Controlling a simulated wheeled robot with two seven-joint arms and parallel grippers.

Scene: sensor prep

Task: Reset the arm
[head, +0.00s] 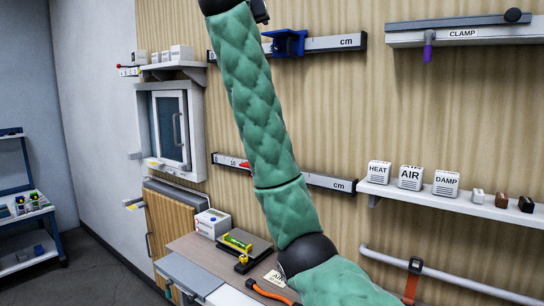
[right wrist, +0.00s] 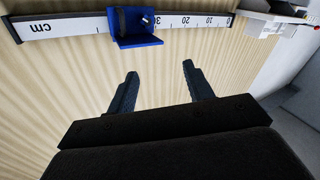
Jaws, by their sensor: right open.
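My right arm (head: 250,95), in a green quilted sleeve, rises from the bottom right of the head view to the top edge. Its black wrist end is cut off there. In the right wrist view my right gripper (right wrist: 158,76) is open, its two dark fingers well apart with nothing between them. Beyond the fingers is the ribbed wooden wall, with the upper cm rail (right wrist: 85,24) and its blue slider (right wrist: 133,28). The rail (head: 335,43) and slider (head: 289,43) also show in the head view, beside my forearm. My left gripper is not in view.
A lower cm rail (head: 325,181) passes behind my arm. A clamp shelf (head: 460,32) is at upper right. A white shelf (head: 450,201) holds HEAT, AIR and DAMP boxes. A bench (head: 195,245) stands below, a glass-door cabinet (head: 171,128) at left.

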